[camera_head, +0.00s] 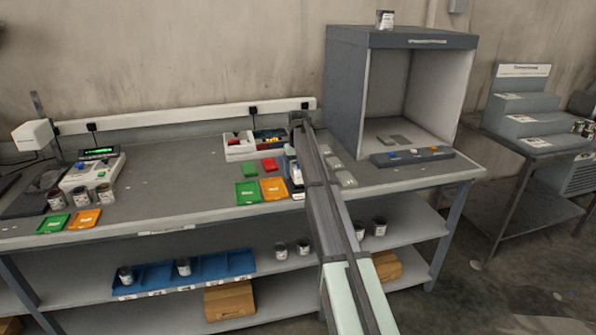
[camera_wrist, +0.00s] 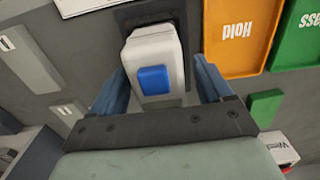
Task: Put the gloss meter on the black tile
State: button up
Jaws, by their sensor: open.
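The gloss meter, a white rounded device with a blue button (camera_wrist: 153,78), stands between my gripper's fingers in the wrist view. In the head view it shows partly beside my arm (camera_head: 296,176). A dark flat plate, seemingly the black tile (camera_wrist: 122,20), lies under or just behind the meter's far end in the wrist view. I cannot tell whether the meter rests fully on it. My gripper (camera_wrist: 160,70) is open, with one blue finger on each side of the meter. Whether the fingers touch it is unclear. My arm hides part of this area in the head view.
An orange "Hold" tray (camera_wrist: 237,40) and a green tray (camera_wrist: 297,40) lie beside the gripper. Small grey plates (camera_wrist: 30,60) lie on the other side. A grey viewing booth (camera_head: 345,95) stands to the right.

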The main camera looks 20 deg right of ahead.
notch_tip(320, 180, up, 12)
jog(key=shift+r, duration=0.15)
dwell(0.5)
